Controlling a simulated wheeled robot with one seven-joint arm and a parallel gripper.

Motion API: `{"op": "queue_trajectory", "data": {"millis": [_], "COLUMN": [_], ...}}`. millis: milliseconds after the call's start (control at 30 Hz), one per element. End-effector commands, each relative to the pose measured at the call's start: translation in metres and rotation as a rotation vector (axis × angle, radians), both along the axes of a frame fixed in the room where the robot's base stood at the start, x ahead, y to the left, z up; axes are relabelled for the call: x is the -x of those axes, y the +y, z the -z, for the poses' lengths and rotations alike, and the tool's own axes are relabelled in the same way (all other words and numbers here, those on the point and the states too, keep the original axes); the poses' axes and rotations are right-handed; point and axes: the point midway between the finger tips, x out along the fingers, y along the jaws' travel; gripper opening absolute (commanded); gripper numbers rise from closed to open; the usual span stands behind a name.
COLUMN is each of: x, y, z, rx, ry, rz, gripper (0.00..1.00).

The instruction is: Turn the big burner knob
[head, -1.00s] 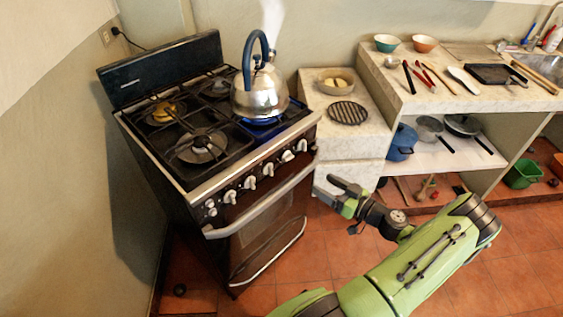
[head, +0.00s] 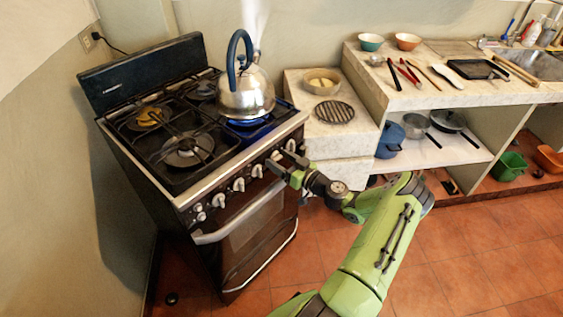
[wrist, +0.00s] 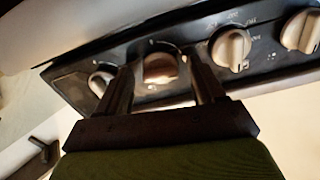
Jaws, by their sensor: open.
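The black stove has a row of pale knobs on its front panel (head: 228,190). My gripper (head: 280,161) is at the right part of this row in the head view, its jaws open. In the wrist view, one pale knob (wrist: 160,68) shows between my two dark fingers (wrist: 162,80), with a gap on each side. I cannot tell whether the fingers touch it. Another knob (wrist: 230,48) is to the right, and a smaller-looking one (wrist: 100,82) is partly behind the left finger. The pictures do not make clear which knob is the big burner's.
A steel kettle (head: 246,96) steams over a blue flame (head: 246,123) at the stove's right. The oven handle (head: 235,220) runs below the knobs. A stone counter (head: 330,138) stands right of the stove. The tiled floor (head: 460,240) in front is clear.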

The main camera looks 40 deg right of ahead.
Motion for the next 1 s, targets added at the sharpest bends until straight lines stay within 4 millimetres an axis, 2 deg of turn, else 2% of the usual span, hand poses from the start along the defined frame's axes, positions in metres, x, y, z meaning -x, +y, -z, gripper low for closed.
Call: {"op": "queue_trajectory", "data": {"millis": [167, 533, 767, 1000], "x": [0.0000, 0.0004, 0.0005, 0.0006], "y": [-0.0001, -0.0001, -0.0001, 0.0000], "z": [-0.0001, 0.0000, 0.0002, 0.0009], "rx": [0.000, 0.000, -0.018, -0.124], "ry": [0.000, 0.000, 0.003, 0.015], "rz": [0.000, 0.000, 0.000, 0.000], "gripper": [0.68, 0.13, 0.13, 0.13]}}
